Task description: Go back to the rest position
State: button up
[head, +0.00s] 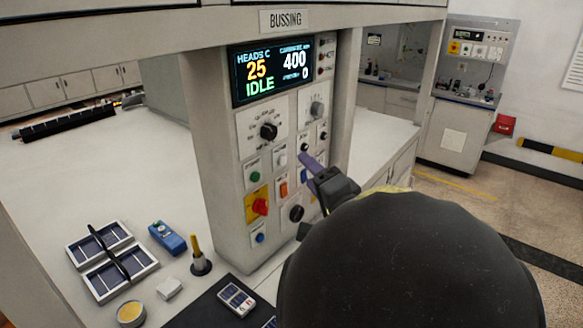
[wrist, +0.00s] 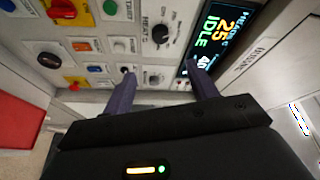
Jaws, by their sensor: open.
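My gripper (head: 311,163) is raised in front of the grey control panel (head: 226,165). One purple finger shows in the head view; my dark arm hides the rest. In the wrist view, my gripper (wrist: 162,73) has its two purple fingers spread wide apart with nothing between them. Past them are the panel's black knob (wrist: 160,34) and a small knob (wrist: 153,79). I cannot tell the exact gap between the fingertips and the panel. The display (head: 271,69) reads 25, 400, 0 and IDLE.
A red and yellow switch (head: 259,206) and several buttons fill the panel. On the white bench are a framed cell tray (head: 112,279), a blue device (head: 167,238), a soldering-iron-like stand (head: 201,264) and a yellow tin (head: 131,313). The bench behind is mostly clear.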

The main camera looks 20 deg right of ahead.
notch_tip(320, 180, down, 13)
jog(key=s+d+n+g+h, duration=0.1)
jog(key=d+n+g+h, duration=0.3)
jog(key=g, duration=0.3)
jog(key=s+a+f+n+g, duration=0.7)
jog(key=s+f+g, duration=0.1)
jog(key=s+f, duration=0.3)
jog(key=shift+n+g, duration=0.4)
